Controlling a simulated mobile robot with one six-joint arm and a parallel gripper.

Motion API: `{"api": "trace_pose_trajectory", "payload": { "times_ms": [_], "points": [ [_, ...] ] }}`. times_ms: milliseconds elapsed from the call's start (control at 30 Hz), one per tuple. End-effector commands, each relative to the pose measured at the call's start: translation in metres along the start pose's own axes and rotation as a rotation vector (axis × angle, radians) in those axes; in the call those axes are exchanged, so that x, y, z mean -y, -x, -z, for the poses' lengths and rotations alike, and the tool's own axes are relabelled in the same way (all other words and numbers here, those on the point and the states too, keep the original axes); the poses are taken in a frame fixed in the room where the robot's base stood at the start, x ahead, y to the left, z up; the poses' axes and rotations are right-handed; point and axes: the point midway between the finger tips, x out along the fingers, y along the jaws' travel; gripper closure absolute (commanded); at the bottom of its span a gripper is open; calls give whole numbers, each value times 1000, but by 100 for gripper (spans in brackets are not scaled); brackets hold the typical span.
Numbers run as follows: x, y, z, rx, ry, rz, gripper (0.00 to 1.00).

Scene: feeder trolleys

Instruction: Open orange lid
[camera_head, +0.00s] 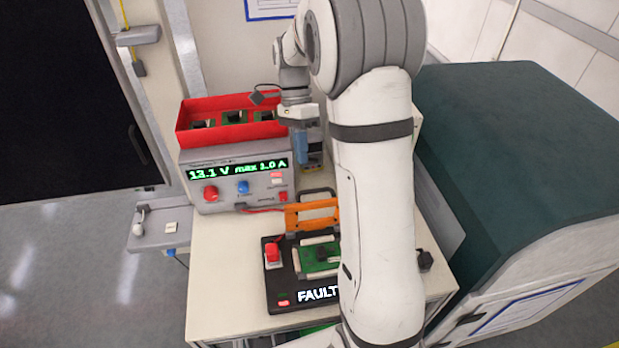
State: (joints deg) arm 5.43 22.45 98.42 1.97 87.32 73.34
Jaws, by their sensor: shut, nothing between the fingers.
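The orange lid (312,214) is a frame with a dark handle loop (318,193) above it. It stands raised at the back of the black test fixture (273,287), which holds a green circuit board (320,258) and shows the word FAULT. My gripper (303,160) points down, shut and empty, behind and above the lid, near the power supply's right side. It looks apart from the lid, though depth is hard to tell. My arm hides the right part of the fixture and perhaps the lid's right end.
A red button (272,252) is on the fixture. A large green-topped cabinet (520,150) stands close at right. The table (215,270) is clear at front left.

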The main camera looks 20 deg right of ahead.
Motion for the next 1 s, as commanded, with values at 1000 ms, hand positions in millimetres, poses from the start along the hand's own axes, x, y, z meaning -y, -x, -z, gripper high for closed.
{"api": "trace_pose_trajectory", "payload": {
  "times_ms": [1000],
  "points": [
    [-6, 12, 17, -360, 1204, 249, 100]
  ]
}}
